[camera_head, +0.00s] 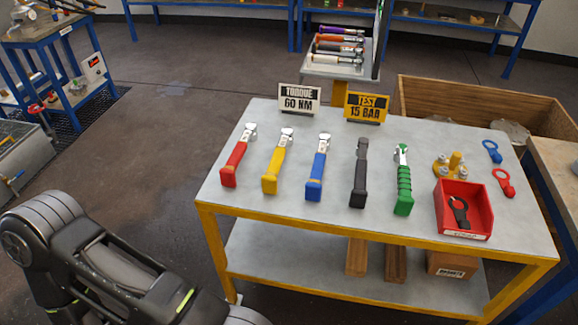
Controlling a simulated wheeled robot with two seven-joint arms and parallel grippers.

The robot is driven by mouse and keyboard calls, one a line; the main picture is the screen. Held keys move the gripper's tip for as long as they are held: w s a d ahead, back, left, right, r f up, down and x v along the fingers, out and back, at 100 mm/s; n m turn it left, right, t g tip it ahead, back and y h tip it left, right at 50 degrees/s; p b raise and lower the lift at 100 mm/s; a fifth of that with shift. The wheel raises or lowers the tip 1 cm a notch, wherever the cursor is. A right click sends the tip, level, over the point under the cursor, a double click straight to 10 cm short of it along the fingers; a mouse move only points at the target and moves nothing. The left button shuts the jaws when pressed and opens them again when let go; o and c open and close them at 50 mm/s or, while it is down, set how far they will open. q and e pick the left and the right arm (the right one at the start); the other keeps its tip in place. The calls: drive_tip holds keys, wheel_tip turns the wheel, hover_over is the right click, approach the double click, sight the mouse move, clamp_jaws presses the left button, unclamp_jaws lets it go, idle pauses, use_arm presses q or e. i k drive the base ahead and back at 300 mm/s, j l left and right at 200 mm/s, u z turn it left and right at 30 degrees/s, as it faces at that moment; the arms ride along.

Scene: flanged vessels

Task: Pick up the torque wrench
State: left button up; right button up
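Several wrench-like tools lie in a row on the grey table top (270,115), heads to the back and handles to the front. From left they are a red-handled one (235,162), a yellow one (275,165), a blue one (318,172), a black one (360,172) and a green one with a ribbed grip (404,185). A sign (299,98) behind them reads "TORQUE 60 NM". I cannot tell which tool the task means. My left arm shows at the lower left, apart from the table; its gripper is out of view. My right gripper is not in view.
A yellow sign (367,107) reads "TEST 15 BAR". A red bin (463,210) holds a black tool; a yellow flanged part (450,166) and blue (492,151) and red (503,182) tags lie nearby. A wooden crate (470,95) stands behind. Floor left of the table is clear.

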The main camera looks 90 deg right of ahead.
sight(312, 188)
drive_tip(key=z, duration=3.15)
drive_tip(key=j+u, duration=0.25)
drive_tip(key=j, duration=0.3)
drive_tip(key=j+u, duration=0.25)
drive_tip(key=j, duration=0.35)
